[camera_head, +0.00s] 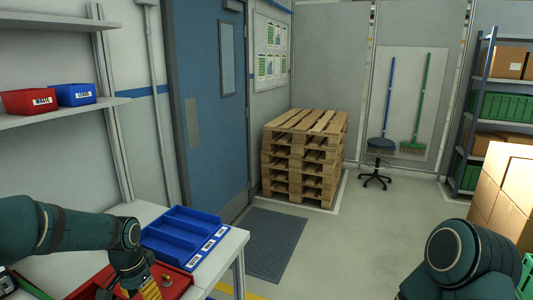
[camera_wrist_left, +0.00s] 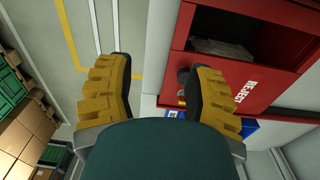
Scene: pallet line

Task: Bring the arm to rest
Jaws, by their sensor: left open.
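My left arm comes in from the left in the head view and bends down over the workbench. Its left gripper (camera_head: 150,289) hangs at the red bin at the bottom edge, partly cut off by the frame. In the left wrist view the two yellow fingers of the gripper (camera_wrist_left: 156,75) stand wide apart, with nothing between them. The red bin (camera_wrist_left: 268,88), its label partly readable as "REJECT", lies beside the right finger. My right arm shows only as a dark green link at the lower right of the head view; its gripper is out of view.
A blue divided tray (camera_head: 184,237) sits on the bench next to the red bin (camera_head: 172,286). A shelf (camera_head: 60,116) with small bins is above left. Stacked pallets (camera_head: 303,155), a stool (camera_head: 379,146) and cartons (camera_head: 503,195) stand beyond. The middle floor is clear.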

